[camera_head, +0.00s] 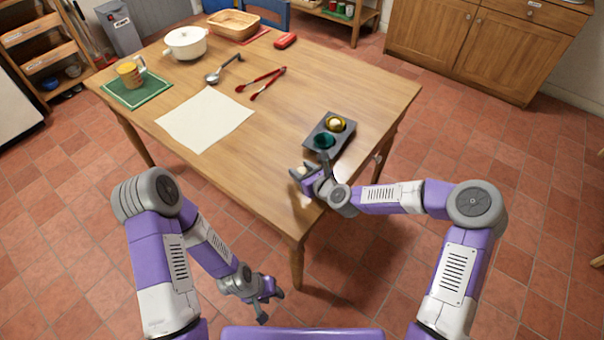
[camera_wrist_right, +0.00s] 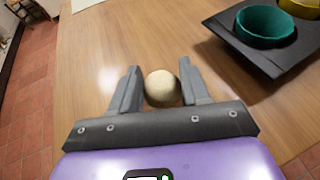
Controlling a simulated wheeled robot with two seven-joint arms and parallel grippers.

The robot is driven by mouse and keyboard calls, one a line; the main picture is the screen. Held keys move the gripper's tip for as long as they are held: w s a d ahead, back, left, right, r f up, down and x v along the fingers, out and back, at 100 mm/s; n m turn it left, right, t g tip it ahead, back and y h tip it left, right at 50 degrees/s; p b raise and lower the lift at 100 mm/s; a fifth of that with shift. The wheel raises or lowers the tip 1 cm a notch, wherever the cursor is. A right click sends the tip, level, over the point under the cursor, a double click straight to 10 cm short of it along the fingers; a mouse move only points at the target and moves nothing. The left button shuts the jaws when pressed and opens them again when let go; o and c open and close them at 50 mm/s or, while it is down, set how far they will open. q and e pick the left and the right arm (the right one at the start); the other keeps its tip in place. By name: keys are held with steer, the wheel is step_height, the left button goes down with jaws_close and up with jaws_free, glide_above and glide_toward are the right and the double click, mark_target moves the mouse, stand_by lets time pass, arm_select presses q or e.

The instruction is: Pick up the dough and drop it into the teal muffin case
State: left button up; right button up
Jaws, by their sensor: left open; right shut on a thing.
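The dough (camera_wrist_right: 162,88) is a pale round ball between the two fingers of my right gripper (camera_wrist_right: 161,88); it also shows small in the head view (camera_head: 302,170). My right gripper (camera_head: 309,174) is shut on the dough over the near right part of the table. The teal muffin case (camera_head: 324,141) sits in a dark tray (camera_head: 342,143) just beyond that gripper; in the right wrist view the teal case (camera_wrist_right: 265,25) is at upper right, apart from the dough. My left gripper (camera_head: 265,300) is open and empty, low in front of the table.
A yellow muffin case (camera_head: 335,125) with a pale ball in it shares the tray. Red tongs (camera_head: 262,83), a ladle (camera_head: 222,69), a white cloth (camera_head: 205,118), a white pot (camera_head: 185,42) and a mug (camera_head: 130,74) stand farther left on the wooden table (camera_head: 325,84).

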mark_target(302, 170)
step_height(302, 170, up, 8)
steer(key=shift+p, duration=1.1)
